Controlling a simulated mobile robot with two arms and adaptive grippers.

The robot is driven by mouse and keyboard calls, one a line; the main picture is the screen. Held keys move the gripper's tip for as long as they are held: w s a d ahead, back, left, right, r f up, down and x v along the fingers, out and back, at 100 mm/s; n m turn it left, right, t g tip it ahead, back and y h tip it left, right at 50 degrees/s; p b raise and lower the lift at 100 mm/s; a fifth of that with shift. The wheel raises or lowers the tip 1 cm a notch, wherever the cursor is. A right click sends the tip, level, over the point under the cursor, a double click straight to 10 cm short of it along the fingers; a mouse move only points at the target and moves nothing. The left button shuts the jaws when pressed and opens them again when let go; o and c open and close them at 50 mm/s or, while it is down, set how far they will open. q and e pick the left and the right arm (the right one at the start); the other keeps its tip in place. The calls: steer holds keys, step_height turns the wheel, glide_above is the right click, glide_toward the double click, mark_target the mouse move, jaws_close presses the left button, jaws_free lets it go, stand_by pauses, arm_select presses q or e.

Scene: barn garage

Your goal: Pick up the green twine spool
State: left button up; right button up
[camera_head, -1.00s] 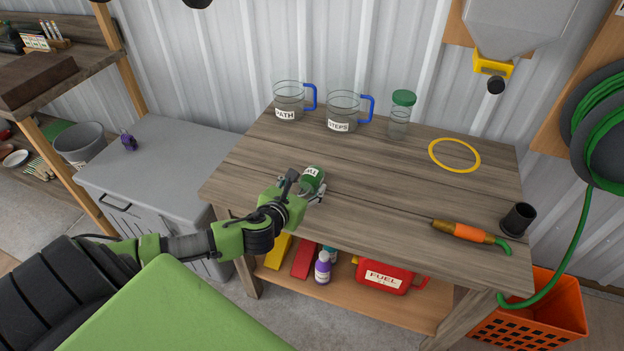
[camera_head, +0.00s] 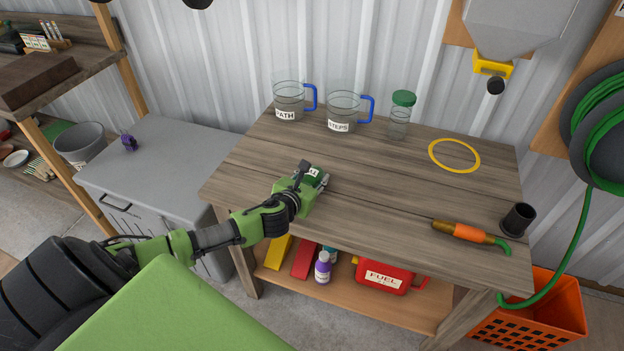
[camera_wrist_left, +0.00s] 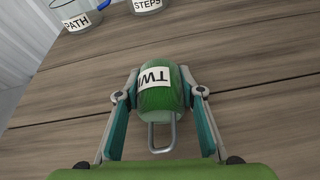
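The green twine spool (camera_head: 315,172) lies on the wooden table near its left front part, mostly hidden by my left gripper in the head view. In the left wrist view the spool (camera_wrist_left: 162,92) shows a white label with "TWI" and a metal loop at its near end. My left gripper (camera_wrist_left: 160,92) has one finger on each side of the spool. The fingers stand apart around it, close to its sides; whether they press on it is hard to tell. My right gripper is not in view.
Two jugs labelled "PATH" (camera_head: 288,103) and "STEPS" (camera_head: 342,113) and a green-lidded jar (camera_head: 401,115) stand at the table's back. A yellow ring (camera_head: 454,154), an orange hose nozzle (camera_head: 468,233) and a black cup (camera_head: 518,219) are at right. The table's middle (camera_head: 385,190) is clear.

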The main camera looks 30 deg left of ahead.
mark_target(313, 171)
arm_select(q)
steer(key=shift+c, duration=1.3)
step_height(313, 171, up, 10)
steer(key=shift+r+p, duration=0.1)
steer(key=shift+p, duration=0.6)
